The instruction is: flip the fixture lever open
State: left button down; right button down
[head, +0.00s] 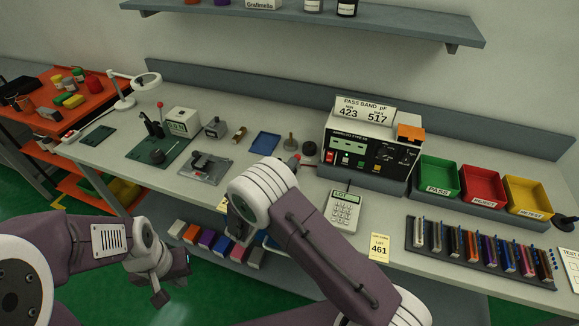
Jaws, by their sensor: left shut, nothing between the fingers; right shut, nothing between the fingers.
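A grey base plate (191,174) with a small dark fixture (205,162) lies near the table's front edge, left of my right arm. Behind it, a dark hand press stands on a green mat (175,155), its upright lever topped by a red knob (160,104). A red-tipped part (293,160) shows just behind my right arm, partly hidden by it. I cannot tell which of these is the fixture lever, nor its position. My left gripper (176,272) is shut and empty, in front of the table and below its top, apart from everything. My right gripper is hidden behind my arm.
A tester (368,143) stands at the back, beside green, red and yellow bins (528,197). A lamp (124,100) stands at the left. Some tabletop is clear near the front left edge.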

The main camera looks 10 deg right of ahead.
jog(key=w+d+r+g+y+p, duration=0.1)
jog(key=w+g+p, duration=0.1)
jog(key=w+d+r+g+y+p, duration=0.1)
jog(key=w+r+g+y+p, duration=0.1)
jog(key=p, duration=0.1)
jog(key=shift+d+r+n, duration=0.2)
jog(key=shift+d+n, duration=0.2)
jog(key=shift+w+d+f+g+y, duration=0.1)
jog(key=shift+w+d+g+y, duration=0.35)
jog(key=shift+w, duration=0.1)
jog(key=shift+w+d+f+g+y, duration=0.1)
jog(key=shift+w+d+g+y, duration=0.25)
jog(key=shift+w+g, duration=0.15)
jog(key=shift+w+r, duration=0.1)
jog(key=shift+r, duration=0.05)
